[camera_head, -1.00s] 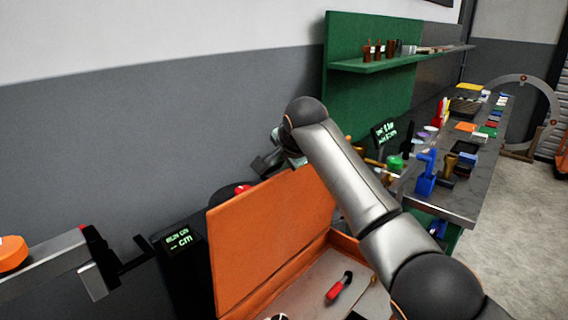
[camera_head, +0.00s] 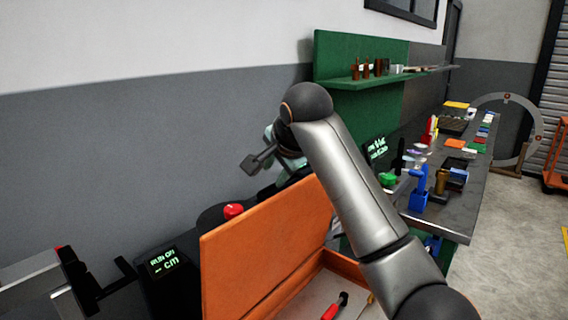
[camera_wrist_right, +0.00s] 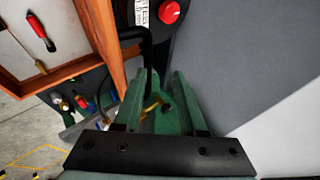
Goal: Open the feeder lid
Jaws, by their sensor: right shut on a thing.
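The orange lid (camera_head: 265,245) stands raised on the orange box in the head view, leaning slightly. In the right wrist view I see the lid's edge (camera_wrist_right: 106,40) and a black bent handle (camera_wrist_right: 148,52) that runs from it down between my fingers. My right gripper (camera_wrist_right: 160,95) has green fingers and is shut on this handle, though the contact is partly hidden. In the head view the right gripper is behind the lid's upper edge, mostly covered by my arm.
A red button (camera_head: 233,210) and a green-lettered display (camera_head: 165,262) stand behind and left of the lid. A red-handled tool (camera_head: 335,306) lies in the box. A workbench (camera_head: 455,215) with several tools is on the right, below a green shelf (camera_head: 372,80).

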